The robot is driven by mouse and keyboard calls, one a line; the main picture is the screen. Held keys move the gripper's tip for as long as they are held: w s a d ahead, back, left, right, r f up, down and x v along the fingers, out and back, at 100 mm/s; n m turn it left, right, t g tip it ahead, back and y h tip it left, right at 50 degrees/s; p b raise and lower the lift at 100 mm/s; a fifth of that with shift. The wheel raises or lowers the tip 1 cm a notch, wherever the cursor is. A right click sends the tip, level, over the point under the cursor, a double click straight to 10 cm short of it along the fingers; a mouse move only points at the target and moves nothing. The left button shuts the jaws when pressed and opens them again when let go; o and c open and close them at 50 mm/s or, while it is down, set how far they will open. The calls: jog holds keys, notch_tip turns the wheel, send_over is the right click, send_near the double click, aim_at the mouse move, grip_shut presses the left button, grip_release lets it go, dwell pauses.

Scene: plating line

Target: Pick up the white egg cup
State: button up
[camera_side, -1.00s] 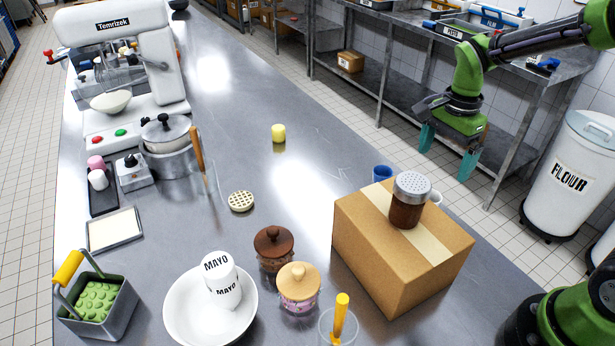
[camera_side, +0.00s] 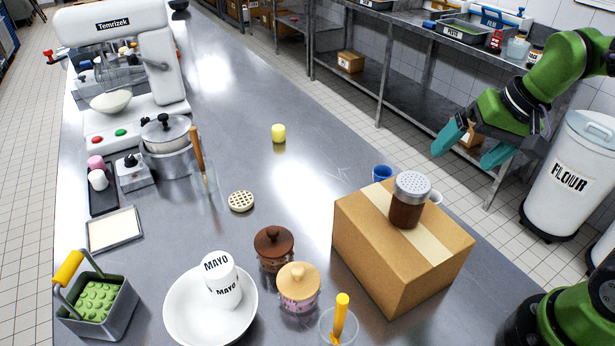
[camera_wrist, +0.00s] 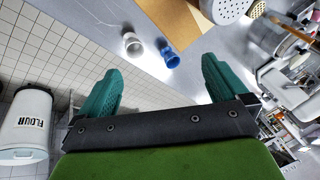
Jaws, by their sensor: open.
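The white egg cup (camera_wrist: 132,43) stands near the edge of the steel counter in the wrist view, beside a blue egg cup (camera_wrist: 170,58). In the side view the white egg cup (camera_side: 436,198) is mostly hidden behind the cardboard box and the shaker, with the blue cup (camera_side: 382,173) to its left. My gripper (camera_side: 465,154) is open and empty, with teal fingers. It is raised beyond the counter's right edge, apart from both cups. In the wrist view both cups lie beyond and between the fingers (camera_wrist: 160,72).
A cardboard box (camera_side: 375,254) with a brown shaker (camera_side: 406,212) on top stands close to the cups. A flour bin (camera_side: 568,175) and a shelf (camera_side: 365,100) stand beyond the counter. The counter's middle is fairly clear around a yellow cup (camera_side: 278,133).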

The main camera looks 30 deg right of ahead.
jog(key=s, duration=0.1)
jog(key=s+a+r+n+t, duration=0.1)
jog(key=s+n+t, duration=0.1)
jog(key=s, duration=0.1)
jog(key=shift+s+a+r+y, duration=0.1)
jog(key=shift+a+r+y, duration=0.2)
jog(key=shift+s+r+t, duration=0.2)
jog(key=shift+t, duration=0.2)
jog(key=shift+c, duration=0.8)
jog(key=shift+r, duration=0.25)
jog(key=shift+c, duration=1.3)
